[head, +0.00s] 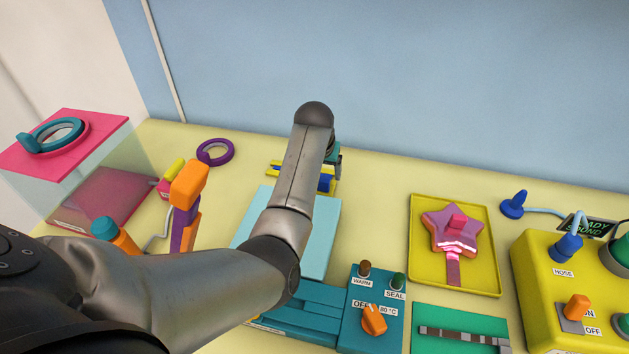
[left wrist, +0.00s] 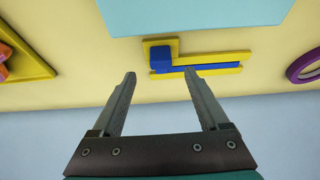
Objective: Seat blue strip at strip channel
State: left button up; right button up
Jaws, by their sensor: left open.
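A blue strip (left wrist: 214,67) lies along a narrow yellow strip channel (left wrist: 243,57) at the back of the table. A blue block (left wrist: 163,47) stands at one end of it. I cannot tell whether the strip is fully down in the channel. In the head view, part of the yellow channel (head: 289,164) shows left of my forearm, and the blue block (head: 325,184) shows right of it. My left gripper (left wrist: 159,73) is open and empty, with its fingertips apart near the block end. In the head view my arm mostly hides it. My right gripper is not in view.
A light blue mat (head: 321,235) lies in front of the channel. A purple ring (head: 215,152) is to the left. A teal sealer (head: 362,290) with knobs stands in front.

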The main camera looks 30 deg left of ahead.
aim_at(323, 182)
pick_arm(q)
jog(key=x, duration=0.2)
jog(key=b+x, duration=0.1)
jog(key=shift+s+f, duration=0.25)
jog(key=shift+f, duration=0.25)
jog(key=shift+x, duration=0.8)
grip_shut()
